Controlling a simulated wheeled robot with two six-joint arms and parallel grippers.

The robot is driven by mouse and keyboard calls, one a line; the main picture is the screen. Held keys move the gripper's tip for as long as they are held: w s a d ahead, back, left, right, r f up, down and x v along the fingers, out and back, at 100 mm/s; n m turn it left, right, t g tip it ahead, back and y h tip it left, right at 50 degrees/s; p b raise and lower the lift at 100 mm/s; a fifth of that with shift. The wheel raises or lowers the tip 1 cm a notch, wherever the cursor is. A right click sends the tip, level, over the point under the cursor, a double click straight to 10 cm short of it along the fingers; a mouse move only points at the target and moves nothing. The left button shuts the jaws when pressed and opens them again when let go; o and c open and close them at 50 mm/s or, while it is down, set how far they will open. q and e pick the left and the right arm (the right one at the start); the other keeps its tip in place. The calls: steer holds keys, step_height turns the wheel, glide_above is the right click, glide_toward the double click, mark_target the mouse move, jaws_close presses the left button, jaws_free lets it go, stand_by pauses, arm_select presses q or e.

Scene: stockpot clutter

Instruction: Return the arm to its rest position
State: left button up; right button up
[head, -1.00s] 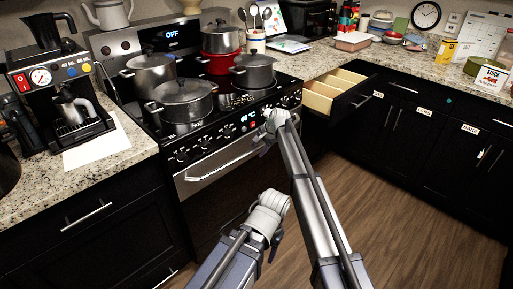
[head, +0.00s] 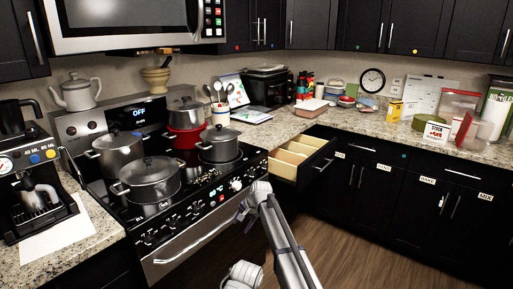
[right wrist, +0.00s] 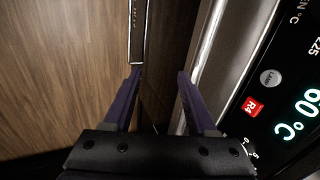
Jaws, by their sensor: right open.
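My right arm reaches up from the bottom of the head view, and its gripper (head: 243,211) is in front of the stove's (head: 200,222) front edge, near the oven handle. In the right wrist view the two purple fingers of the right gripper (right wrist: 158,78) are apart with nothing between them. The control panel (right wrist: 285,95) and a bright metal bar lie just right of the fingers, with wood floor (right wrist: 60,70) to the left. A pale rounded joint of mine shows at the bottom of the head view; my left gripper is not seen there.
An open drawer (head: 302,158) juts out right of the stove. A coffee machine (head: 35,190) stands left. Floor (head: 350,262) is clear at lower right.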

steer(key=s+d+f+n+g+h, duration=0.1)
steer(key=s+d+n, duration=0.1)
steer(key=s+d, duration=0.8)
steer(key=s+d+n+h, duration=0.25)
steer(key=s+d, duration=0.45)
steer(key=s, duration=0.7)
steer(key=s+d+f+n+g+h, duration=0.1)
steer(key=s+d+n, duration=0.1)
steer(key=s+d, duration=0.8)
steer(key=s+a+n+g, duration=0.1)
steer(key=s+a+n, duration=0.45)
steer(key=a, duration=0.75)
step_height(320, 180, up, 12)
steer(key=s+m+p, duration=0.1)
steer(key=p, duration=1.1)
steer(key=shift+s+d+m+h, duration=0.2)
steer(key=shift+d+m+h, duration=0.05)
steer(key=shift+m+h, duration=0.1)
